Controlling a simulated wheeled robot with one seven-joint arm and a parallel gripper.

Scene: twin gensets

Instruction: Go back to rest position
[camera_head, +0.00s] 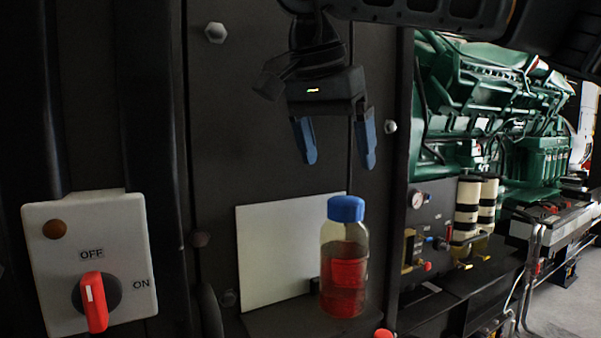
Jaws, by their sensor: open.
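My gripper (335,143) hangs from the top middle with its two blue fingertips pointing down. It is open and nothing is between the fingers. In the picture it is above a clear bottle (343,275) with a blue cap and red liquid, and the fingertips are apart from the cap. The bottle stands upright on a dark ledge (280,318). My dark arm crosses the upper right of the view.
A white panel (270,255) stands behind the bottle. At lower left is a white switch box (88,260) marked OFF and ON with a red knob (95,302). A green engine (490,110) is at right. A red cap-like part (383,333) shows at the bottom edge.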

